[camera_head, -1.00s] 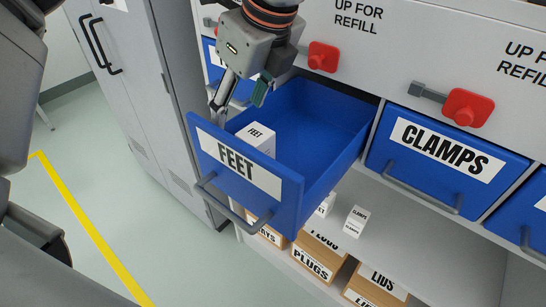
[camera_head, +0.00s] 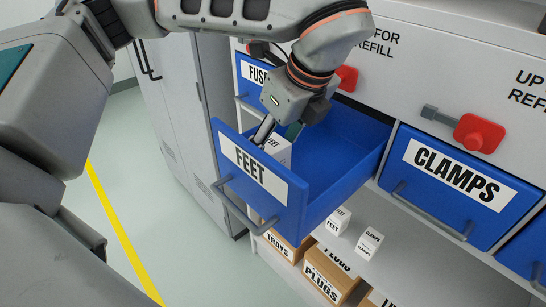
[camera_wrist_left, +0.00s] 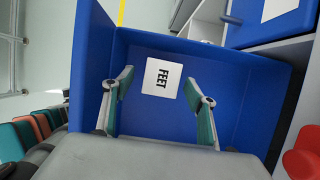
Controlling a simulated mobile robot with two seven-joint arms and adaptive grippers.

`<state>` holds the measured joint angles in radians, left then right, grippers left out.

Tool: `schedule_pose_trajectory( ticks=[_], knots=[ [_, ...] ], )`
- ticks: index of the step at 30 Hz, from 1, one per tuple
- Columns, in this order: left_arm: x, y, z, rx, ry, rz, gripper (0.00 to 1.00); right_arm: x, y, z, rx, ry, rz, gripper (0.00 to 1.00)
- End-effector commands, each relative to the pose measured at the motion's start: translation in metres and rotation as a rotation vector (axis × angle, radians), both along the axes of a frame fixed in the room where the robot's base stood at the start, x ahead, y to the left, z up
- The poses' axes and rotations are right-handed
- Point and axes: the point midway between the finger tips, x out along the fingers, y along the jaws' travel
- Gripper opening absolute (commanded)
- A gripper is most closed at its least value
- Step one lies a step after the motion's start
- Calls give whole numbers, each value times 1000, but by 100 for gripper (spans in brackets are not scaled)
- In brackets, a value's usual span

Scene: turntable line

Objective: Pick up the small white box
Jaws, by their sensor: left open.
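A small white box labelled FEET (camera_head: 280,150) sits inside the open blue FEET drawer (camera_head: 333,165), near its front left corner. In the left wrist view the box (camera_wrist_left: 163,78) lies on the blue drawer floor. My left gripper (camera_head: 264,131) points down into the drawer at the box and partly hides it. In the left wrist view its two fingers (camera_wrist_left: 160,80) are spread, one toward each side of the box, with no contact visible. How far the fingertips are above the box is hard to tell. My right gripper is not in view.
Two more small white boxes, FEET (camera_head: 338,220) and CLAMPS (camera_head: 369,243), stand on the shelf below. Cardboard boxes, including PLUGS (camera_head: 325,283), sit lower. The closed CLAMPS drawer (camera_head: 450,185) and a red latch (camera_head: 480,133) are to the right.

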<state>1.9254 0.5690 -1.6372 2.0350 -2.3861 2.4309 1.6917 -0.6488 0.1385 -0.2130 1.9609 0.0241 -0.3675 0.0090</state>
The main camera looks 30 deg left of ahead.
Motion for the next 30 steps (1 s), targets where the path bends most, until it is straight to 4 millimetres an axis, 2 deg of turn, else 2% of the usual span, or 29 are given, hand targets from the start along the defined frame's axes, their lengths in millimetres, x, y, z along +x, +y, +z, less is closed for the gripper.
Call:
schedule_pose_trajectory(
  ticks=[6,14,15,20,30],
  knots=[
    [5,8,-25,0,2,2,57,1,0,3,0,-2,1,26],
    [6,9,-28,0,0,1,57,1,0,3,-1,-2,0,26],
    [6,9,-28,0,0,1,54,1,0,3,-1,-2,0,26],
    [6,9,-28,0,0,1,13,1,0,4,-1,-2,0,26],
    [6,9,-26,0,-1,1,12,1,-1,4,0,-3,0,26]
  ],
)
